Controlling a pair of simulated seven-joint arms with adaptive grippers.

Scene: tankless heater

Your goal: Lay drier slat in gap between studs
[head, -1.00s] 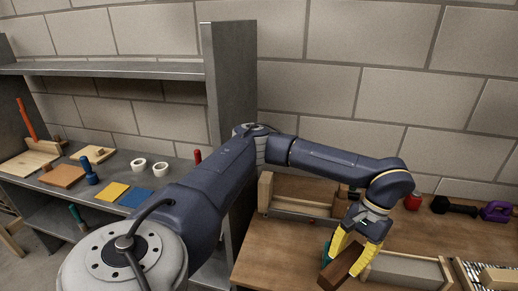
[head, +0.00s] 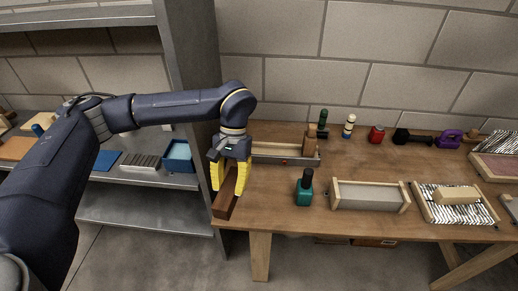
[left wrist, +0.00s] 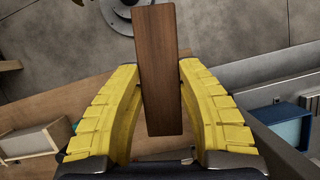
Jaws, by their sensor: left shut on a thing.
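My left gripper (head: 229,188) is shut on a brown wooden slat (head: 224,205), above the front left corner of the workbench. In the left wrist view the slat (left wrist: 160,75) runs lengthwise between the yellow fingers, its far end over the floor. A grey tray with pale wooden end posts (head: 370,197) stands on the bench to the right. A similar longer wooden frame (head: 275,152) lies at the back, partly hidden by my gripper, with an upright wooden piece (head: 310,141) at its right end. I cannot tell which holds the studs' gap. My right gripper is out of view.
A teal bottle (head: 304,188) stands between gripper and grey tray. A striped tray (head: 458,211) with a pale block (head: 459,196) is farther right. Small bottles, a red jar (head: 376,135) and dumbbell line the back. A metal shelf upright (head: 190,70) stands left of the bench.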

